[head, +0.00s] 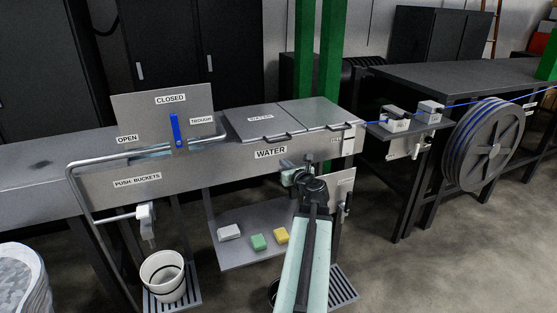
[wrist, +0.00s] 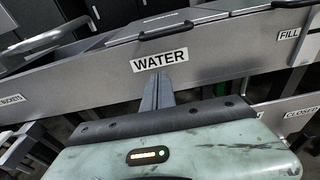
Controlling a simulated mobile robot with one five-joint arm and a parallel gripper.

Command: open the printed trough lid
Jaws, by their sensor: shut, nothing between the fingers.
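The grey trough (head: 205,172) has a WATER label on its front. Two flat grey lids lie shut side by side on its right part. The right lid (head: 318,111) is plain with a dark handle. A lid handle also shows in the wrist view (wrist: 166,31). My gripper (head: 287,168) is shut and empty, in front of the trough and below the lids. In the wrist view its fingertips (wrist: 160,76) are just below the WATER label.
A blue lever (head: 177,131) stands by an upright plate (head: 165,107) labelled CLOSED at the left. A bent rail (head: 125,160) runs along the front. Below are a bucket (head: 164,276) and a shelf (head: 240,253) with coloured blocks. A cable reel (head: 488,145) is at right.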

